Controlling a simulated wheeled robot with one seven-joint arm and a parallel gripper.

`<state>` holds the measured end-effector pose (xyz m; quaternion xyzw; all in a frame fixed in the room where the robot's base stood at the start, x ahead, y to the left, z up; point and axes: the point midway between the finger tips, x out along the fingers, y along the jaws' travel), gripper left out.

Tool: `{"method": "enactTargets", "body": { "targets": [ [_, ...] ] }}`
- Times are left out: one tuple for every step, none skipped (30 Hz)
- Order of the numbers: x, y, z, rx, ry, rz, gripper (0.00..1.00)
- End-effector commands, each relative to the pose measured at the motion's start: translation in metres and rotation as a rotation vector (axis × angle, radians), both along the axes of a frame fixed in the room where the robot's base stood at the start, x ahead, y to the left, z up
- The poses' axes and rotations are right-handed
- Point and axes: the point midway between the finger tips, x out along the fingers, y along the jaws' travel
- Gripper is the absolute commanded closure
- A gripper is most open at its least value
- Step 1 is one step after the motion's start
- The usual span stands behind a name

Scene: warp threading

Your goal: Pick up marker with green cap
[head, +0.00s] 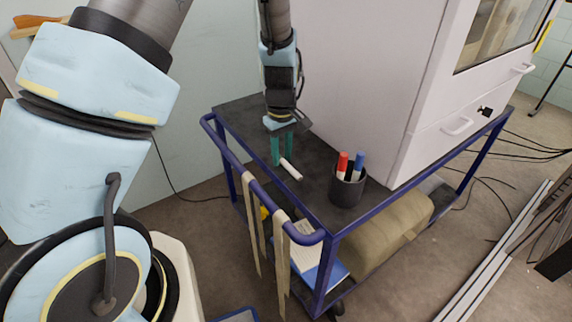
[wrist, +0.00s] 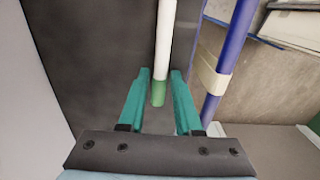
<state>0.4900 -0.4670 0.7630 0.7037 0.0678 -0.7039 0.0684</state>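The marker with the green cap lies on the dark cart top. Its white body (head: 291,170) shows in the head view just in front of my fingers. In the wrist view its white body (wrist: 164,45) runs up out of the frame and its green cap (wrist: 158,93) points toward my gripper. My gripper (head: 282,161) points down at the cart top, with its teal fingers apart. In the wrist view the fingers (wrist: 160,74) stand on either side of the marker near the cap, with gaps showing. The cap is not clearly visible in the head view.
A dark cup (head: 347,188) holding red and blue capped markers stands to the right on the cart. A large white cabinet (head: 365,70) stands behind it. The cart's blue rail (head: 240,165), with tan straps hanging from it, runs along the near side.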

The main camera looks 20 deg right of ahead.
Motion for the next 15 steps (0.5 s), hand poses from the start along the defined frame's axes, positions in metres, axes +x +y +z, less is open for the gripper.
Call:
{"method": "enactTargets", "body": {
  "targets": [
    [0.0000,0.0000,0.0001,0.000,0.000,0.000,0.74],
    [-0.0001,0.0000,0.0001,0.000,0.000,0.000,0.77],
    [-0.0001,0.0000,0.0001,0.000,0.000,0.000,0.82],
    [-0.0001,0.0000,0.0001,0.000,0.000,0.000,0.85],
    [-0.0001,0.0000,0.0001,0.000,0.000,0.000,0.89],
    [0.0000,0.0000,0.0002,0.000,0.000,0.000,0.93],
    [-0.0001,0.0000,0.0002,0.000,0.000,0.000,0.96],
    [-0.0001,0.0000,0.0002,0.000,0.000,0.000,1.00],
    [-0.0001,0.0000,0.0002,0.000,0.000,0.000,1.00],
    [-0.0001,0.0000,0.0002,0.000,0.000,0.000,1.00],
    [-0.0001,0.0000,0.0002,0.000,0.000,0.000,1.00],
    [-0.0001,0.0000,0.0002,0.000,0.000,0.000,1.00],
    [-0.0001,0.0000,0.0002,0.000,0.000,0.000,1.00],
    [0.0000,0.0001,0.0002,0.000,0.000,0.000,1.00],
    [0.0000,0.0001,0.0002,0.000,0.000,0.000,1.00]
  ]
}}
